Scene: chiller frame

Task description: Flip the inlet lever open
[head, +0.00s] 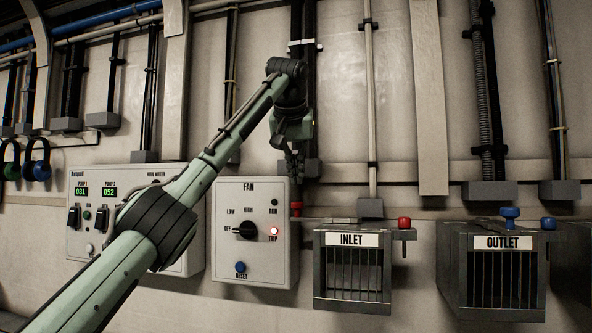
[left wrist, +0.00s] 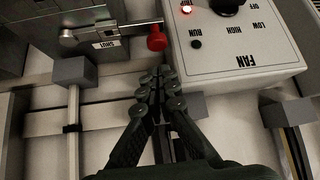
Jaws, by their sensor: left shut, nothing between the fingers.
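The inlet box (head: 352,272) is a dark barred box under a white INLET label. Its lever ends in a red knob (head: 296,209) beside the fan panel's right edge. In the left wrist view the same red knob (left wrist: 156,38) sits at the end of a metal rod (left wrist: 118,31), above a SHUT label (left wrist: 110,44). My left gripper (head: 294,178) is shut and empty, pointing down just above the knob. In the left wrist view its fingertips (left wrist: 160,76) are together, a small gap from the knob. My right gripper is not in view.
The fan panel (head: 254,262) with its dial and lit TRIP lamp is close by on the left. A second red knob (head: 404,222) stands at the inlet box's right. The outlet box (head: 492,272) with blue knobs is farther right. Vertical pipes run behind.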

